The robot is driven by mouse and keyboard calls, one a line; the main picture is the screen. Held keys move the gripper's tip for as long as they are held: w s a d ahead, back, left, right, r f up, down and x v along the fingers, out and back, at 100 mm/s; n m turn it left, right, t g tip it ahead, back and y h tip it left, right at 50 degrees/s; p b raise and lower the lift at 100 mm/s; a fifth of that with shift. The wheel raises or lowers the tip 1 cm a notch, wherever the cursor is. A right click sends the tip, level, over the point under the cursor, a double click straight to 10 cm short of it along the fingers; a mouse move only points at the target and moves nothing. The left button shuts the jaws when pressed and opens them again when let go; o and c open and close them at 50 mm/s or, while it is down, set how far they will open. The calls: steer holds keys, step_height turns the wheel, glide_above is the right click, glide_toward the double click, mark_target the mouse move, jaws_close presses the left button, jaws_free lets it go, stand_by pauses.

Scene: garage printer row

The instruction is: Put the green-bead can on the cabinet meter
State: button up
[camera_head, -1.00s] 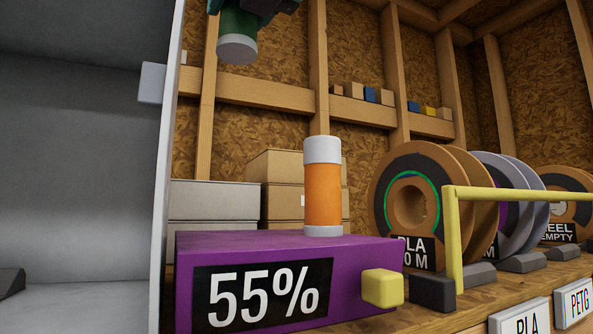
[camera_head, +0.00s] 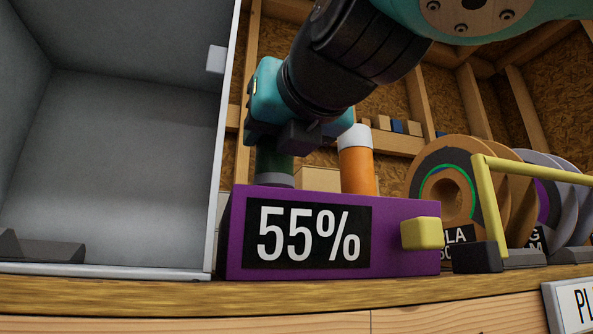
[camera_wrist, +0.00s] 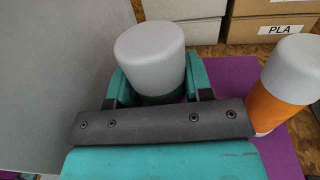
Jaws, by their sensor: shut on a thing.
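The green-bead can (camera_head: 274,164), dark green with pale grey ends, is upright in my gripper (camera_head: 280,142), over the left part of the purple meter (camera_head: 400,212) that reads 55%. The can's lower end is at the meter's top edge in the head view; I cannot tell whether it rests there. In the wrist view, the can's grey lid (camera_wrist: 150,52) stands between the two teal fingers of my gripper (camera_wrist: 160,88), which are shut on it.
An orange can (camera_head: 357,170) with a white lid stands on the meter, right of the green one. The open grey cabinet (camera_head: 120,150) is close on the left. A yellow knob (camera_head: 420,233), a yellow rail (camera_head: 490,200) and filament spools (camera_head: 448,178) are on the right.

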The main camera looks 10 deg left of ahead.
steer(key=shift+f, duration=0.9)
steer(key=shift+f+b, duration=0.2)
steer(key=shift+b, duration=0.1)
steer(key=o, duration=1.1)
steer(key=shift+r+p, duration=0.2)
steer(key=shift+p, duration=0.1)
steer(key=shift+s+d+f, duration=0.1)
steer(key=shift+s+d, duration=0.05)
steer(key=shift+s, duration=0.1)
steer(key=b+v, duration=0.4)
steer(key=v, duration=0.7)
steer(key=shift+s+d+b, duration=0.2)
steer(key=shift+b, duration=0.2)
